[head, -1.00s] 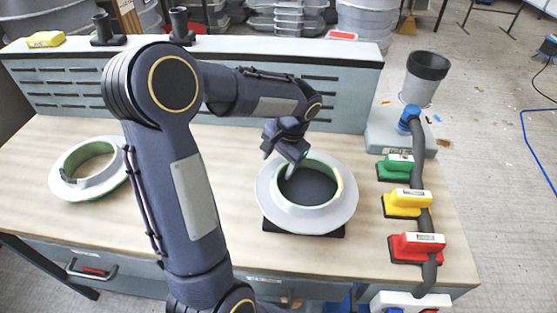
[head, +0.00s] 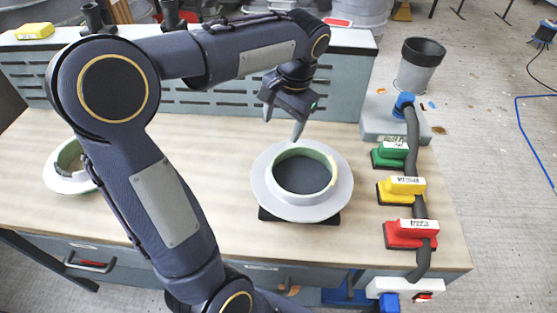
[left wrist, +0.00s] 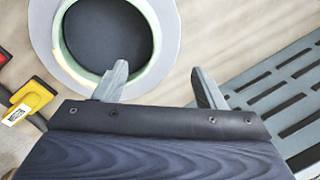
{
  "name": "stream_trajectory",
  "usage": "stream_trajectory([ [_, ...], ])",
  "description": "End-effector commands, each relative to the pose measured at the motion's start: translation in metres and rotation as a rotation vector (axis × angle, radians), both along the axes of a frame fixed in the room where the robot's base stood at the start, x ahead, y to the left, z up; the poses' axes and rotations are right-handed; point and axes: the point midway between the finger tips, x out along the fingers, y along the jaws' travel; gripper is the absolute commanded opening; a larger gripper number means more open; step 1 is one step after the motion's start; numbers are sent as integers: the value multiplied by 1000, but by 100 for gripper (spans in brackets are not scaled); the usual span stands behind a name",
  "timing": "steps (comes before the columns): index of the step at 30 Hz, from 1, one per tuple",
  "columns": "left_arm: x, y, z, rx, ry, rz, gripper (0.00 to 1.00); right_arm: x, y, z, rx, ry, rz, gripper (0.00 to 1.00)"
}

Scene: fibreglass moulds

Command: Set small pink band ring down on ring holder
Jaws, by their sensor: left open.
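A grey flanged ring (head: 301,208) with a pale green inner band lies flat on the dark ring holder (head: 302,174), whose black base shows below its front edge. I cannot make out a pink band on it. The ring (left wrist: 44,30) also shows in the left wrist view, around the holder's dark round top (left wrist: 105,36). My left gripper (head: 283,124) is open and empty, above and behind the ring's back rim. My right gripper is not in view.
A second grey ring (head: 68,182) lies at the table's left, partly behind my left arm. Green (head: 391,157), yellow (head: 402,189) and red (head: 411,233) sanding blocks line the right side beside a grey hose (head: 413,150). A slotted panel (head: 225,98) stands along the back.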

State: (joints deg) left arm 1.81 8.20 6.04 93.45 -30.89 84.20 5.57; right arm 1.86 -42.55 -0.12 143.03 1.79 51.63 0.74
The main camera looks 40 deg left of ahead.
Motion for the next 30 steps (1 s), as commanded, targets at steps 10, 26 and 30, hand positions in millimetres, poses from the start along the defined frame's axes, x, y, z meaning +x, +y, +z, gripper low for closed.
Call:
stream_trajectory([
  [10, -110, -50, -14, -305, -273, 61, 64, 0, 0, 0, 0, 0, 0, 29],
  [26, -172, -105, -51, -555, -518, 178, 64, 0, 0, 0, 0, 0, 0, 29],
  [30, -172, -104, -51, -554, -517, 177, 64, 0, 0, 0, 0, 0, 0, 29],
])
